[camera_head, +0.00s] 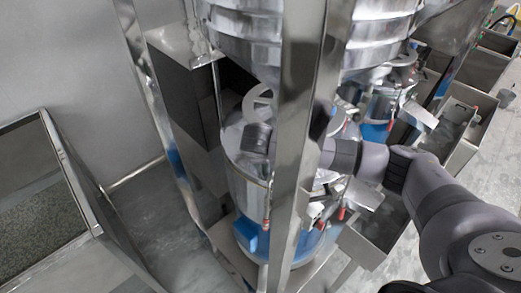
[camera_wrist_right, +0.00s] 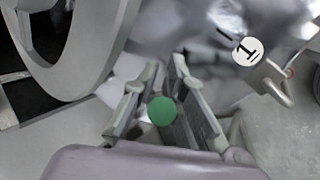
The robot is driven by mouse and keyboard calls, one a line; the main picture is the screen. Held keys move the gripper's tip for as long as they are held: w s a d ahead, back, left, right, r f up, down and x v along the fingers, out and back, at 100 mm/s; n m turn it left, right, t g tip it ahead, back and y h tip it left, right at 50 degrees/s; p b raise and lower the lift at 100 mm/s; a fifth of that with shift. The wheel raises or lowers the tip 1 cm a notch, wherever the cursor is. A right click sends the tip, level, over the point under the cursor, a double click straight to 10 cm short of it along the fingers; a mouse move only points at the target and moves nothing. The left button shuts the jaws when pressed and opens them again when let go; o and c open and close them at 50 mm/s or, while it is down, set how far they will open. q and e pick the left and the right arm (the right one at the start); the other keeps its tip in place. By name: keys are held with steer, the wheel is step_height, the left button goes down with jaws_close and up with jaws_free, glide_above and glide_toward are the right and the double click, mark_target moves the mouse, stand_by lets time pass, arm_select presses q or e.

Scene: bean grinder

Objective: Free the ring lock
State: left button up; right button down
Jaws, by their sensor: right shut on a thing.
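My right gripper (camera_wrist_right: 165,105) shows in the right wrist view with its two fingers around a part marked with a round green disc (camera_wrist_right: 161,111). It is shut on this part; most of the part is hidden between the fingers. A large grey spoked ring (camera_wrist_right: 112,62) fills the left of that view, beside the left finger. I cannot tell whether the held part is the ring lock. In the head view my right arm reaches in from the right, past a steel post, to the grinder (camera_head: 248,190); its fingertips cannot be made out there. My left gripper is not in view.
The upright steel post (camera_head: 297,130) stands in front of the grinder in the head view. A second similar machine (camera_head: 378,108) is behind at right. A metal bin (camera_head: 375,235) stands at lower right. A white tag reading 1 (camera_wrist_right: 248,51) shows in the wrist view.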

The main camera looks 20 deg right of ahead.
arm_select(q)
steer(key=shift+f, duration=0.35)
steer(key=shift+b, duration=0.3)
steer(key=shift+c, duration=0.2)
